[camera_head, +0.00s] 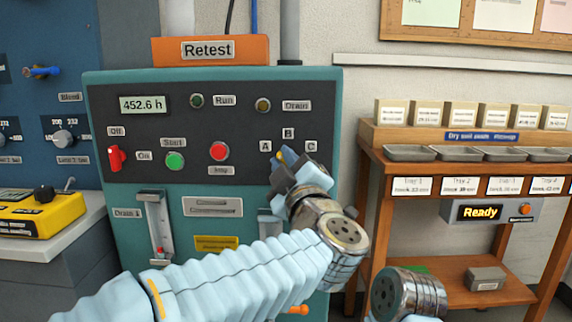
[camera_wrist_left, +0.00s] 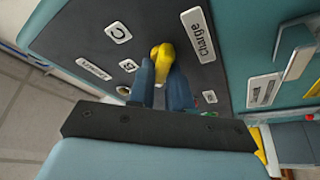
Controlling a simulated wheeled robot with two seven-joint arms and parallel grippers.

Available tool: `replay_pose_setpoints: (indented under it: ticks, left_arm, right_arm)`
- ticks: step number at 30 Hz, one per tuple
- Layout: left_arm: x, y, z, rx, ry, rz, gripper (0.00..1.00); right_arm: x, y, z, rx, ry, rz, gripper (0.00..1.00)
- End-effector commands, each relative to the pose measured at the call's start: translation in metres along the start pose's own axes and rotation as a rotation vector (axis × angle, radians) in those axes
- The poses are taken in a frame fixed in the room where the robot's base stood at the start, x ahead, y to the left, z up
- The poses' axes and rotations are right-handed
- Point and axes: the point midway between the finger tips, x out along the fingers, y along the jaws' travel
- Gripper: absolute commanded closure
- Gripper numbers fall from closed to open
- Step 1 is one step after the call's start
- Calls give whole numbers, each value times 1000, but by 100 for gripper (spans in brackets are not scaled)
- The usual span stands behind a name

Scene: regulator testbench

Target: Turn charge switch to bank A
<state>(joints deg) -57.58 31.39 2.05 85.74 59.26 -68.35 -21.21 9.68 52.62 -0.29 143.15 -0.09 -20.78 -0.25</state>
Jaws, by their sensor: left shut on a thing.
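The charge switch is a yellow knob (camera_wrist_left: 162,55) on the dark panel face, beside the "charge" label (camera_wrist_left: 203,35) in the left wrist view. My left gripper (camera_wrist_left: 162,82) is shut on it, with one blue finger on each side. In the head view, my left gripper (camera_head: 287,163) reaches the panel just below the bank labels A (camera_head: 265,146), B (camera_head: 288,133) and C (camera_head: 311,146). It mostly hides the knob there, so I cannot tell which label the knob points to. Part of my right arm shows at the lower right, but its gripper is out of view.
The teal test bench (camera_head: 335,120) also carries a red off/on switch (camera_head: 116,157), a green start button (camera_head: 174,160) and a red button (camera_head: 219,151) left of my gripper. A wooden shelf (camera_head: 375,160) with metal trays stands at right. A yellow device (camera_head: 40,216) sits at left.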

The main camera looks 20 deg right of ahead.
Motion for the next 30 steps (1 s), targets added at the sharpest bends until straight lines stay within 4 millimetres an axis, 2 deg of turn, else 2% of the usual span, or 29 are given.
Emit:
replay_pose_setpoints:
  ticks: [12,27,28,30]
  left_arm:
    - [0,-2,1,-155,0,-66,100]
    - [0,-2,1,-173,-1,-73,100]
    - [0,-2,1,-173,-1,-73,80]
    - [0,-2,1,-173,0,-73,69]
  right_arm:
    - [0,0,0,0,0,0,3]
    - [0,0,0,0,0,0,3]
    - [0,0,0,0,0,0,3]
    - [0,0,0,0,0,0,3]
